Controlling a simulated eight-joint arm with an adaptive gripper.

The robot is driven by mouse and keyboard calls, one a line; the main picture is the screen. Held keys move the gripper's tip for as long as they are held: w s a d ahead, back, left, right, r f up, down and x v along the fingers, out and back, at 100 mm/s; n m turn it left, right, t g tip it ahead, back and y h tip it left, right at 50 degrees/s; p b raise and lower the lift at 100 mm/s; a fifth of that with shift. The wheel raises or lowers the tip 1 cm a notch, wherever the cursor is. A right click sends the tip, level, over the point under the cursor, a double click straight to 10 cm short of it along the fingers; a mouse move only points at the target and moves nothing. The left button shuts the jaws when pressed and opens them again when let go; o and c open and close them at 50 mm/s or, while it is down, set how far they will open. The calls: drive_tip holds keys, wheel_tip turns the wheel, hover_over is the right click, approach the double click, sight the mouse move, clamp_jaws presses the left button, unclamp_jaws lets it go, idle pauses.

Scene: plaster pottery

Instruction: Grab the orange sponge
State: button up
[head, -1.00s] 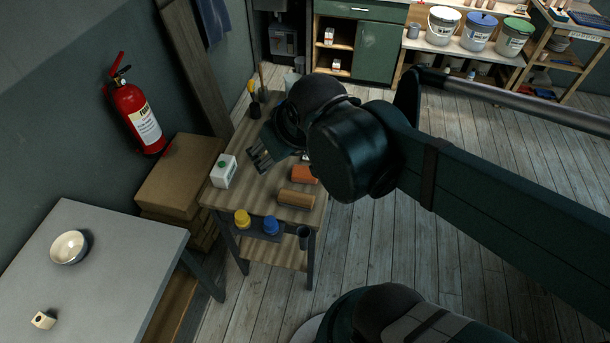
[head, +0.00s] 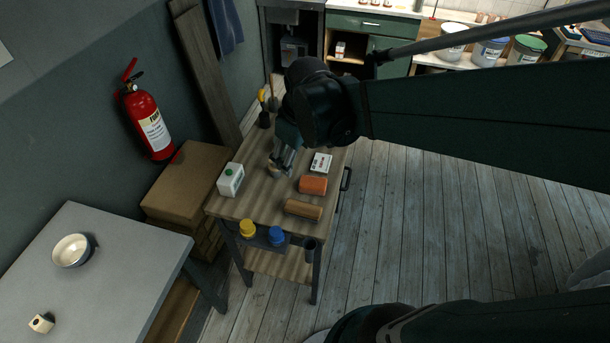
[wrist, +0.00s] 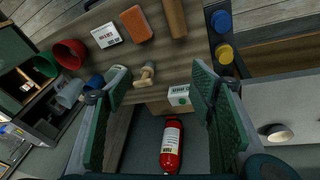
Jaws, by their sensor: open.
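The orange sponge (head: 313,185) lies flat on the small wooden workbench (head: 258,197), between a white box and a brown block. It also shows in the wrist view (wrist: 136,24), near the top, beyond the fingertips and left of centre. My gripper (head: 281,169) is over the bench, to the left of the sponge and apart from it. A small pale knobbed object (wrist: 146,74) on the bench shows between the fingertips.
The white box (head: 321,163) is just behind the sponge and the brown block (head: 303,209) just in front. A white carton with a green cap (head: 231,180) stands at the bench's left. A fire extinguisher (head: 150,121) hangs left.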

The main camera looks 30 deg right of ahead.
drive_tip(key=w+d+f+n+g+b, duration=0.1)
drive_tip(key=w+d+f+n+g, duration=0.25)
drive_tip(key=f, duration=0.55)
drive_tip(key=n+b, duration=0.2)
hover_over(313, 182)
drive_tip(key=shift+m+y, duration=0.25)
drive_tip(key=shift+y, duration=0.05)
drive_tip(key=f, duration=0.8)
drive_tip(key=shift+a+f, duration=0.25)
drive_tip(key=shift+f, duration=0.1)
drive_tip(key=shift+d+f, duration=0.2)
drive_tip(key=shift+f, duration=0.15)
drive_tip(key=shift+f, duration=1.3)
drive_tip(key=shift+f+b, duration=0.4)
drive_tip(key=shift+f, duration=2.2)
